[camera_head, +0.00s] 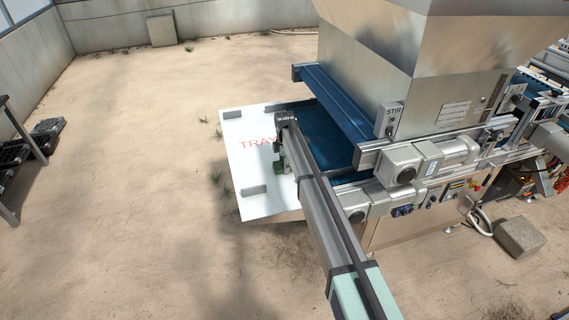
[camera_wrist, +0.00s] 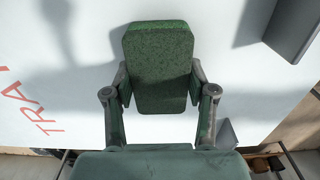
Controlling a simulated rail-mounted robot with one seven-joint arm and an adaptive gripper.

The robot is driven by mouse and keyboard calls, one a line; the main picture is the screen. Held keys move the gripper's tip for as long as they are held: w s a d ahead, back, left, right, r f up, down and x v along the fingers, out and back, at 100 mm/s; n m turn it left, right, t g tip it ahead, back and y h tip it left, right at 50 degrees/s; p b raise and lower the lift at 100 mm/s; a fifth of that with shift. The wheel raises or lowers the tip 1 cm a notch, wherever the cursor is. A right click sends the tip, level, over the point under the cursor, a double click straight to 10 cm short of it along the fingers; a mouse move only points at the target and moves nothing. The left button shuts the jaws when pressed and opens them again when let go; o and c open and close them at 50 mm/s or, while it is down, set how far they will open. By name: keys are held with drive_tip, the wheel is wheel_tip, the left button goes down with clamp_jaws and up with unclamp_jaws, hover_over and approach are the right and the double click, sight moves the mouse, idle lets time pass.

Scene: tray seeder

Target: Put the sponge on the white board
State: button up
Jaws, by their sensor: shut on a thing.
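The green speckled sponge (camera_wrist: 158,62) is between the two fingers of my gripper (camera_wrist: 160,88) in the wrist view. My gripper is shut on its sides. The white board (camera_wrist: 50,75) fills the background behind the sponge, and a shadow falls on it at the left. I cannot tell whether the sponge touches the board. In the head view the white board (camera_head: 245,175) with red "TRAY" lettering lies left of the machine. My gripper (camera_head: 281,162) is over its right part, mostly hidden by my arm. The sponge cannot be made out clearly there.
Grey blocks stand on the board, one at the front (camera_head: 252,191) and one at the back left (camera_head: 232,114). The steel machine (camera_head: 400,75) with a blue belt (camera_head: 322,135) adjoins the board on the right. Open sandy ground lies to the left.

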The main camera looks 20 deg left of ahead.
drive_tip(key=shift+f, duration=0.1)
drive_tip(key=o, duration=0.7)
wheel_tip(320, 180, up, 12)
drive_tip(key=b, duration=0.4)
drive_tip(key=shift+r, duration=0.2)
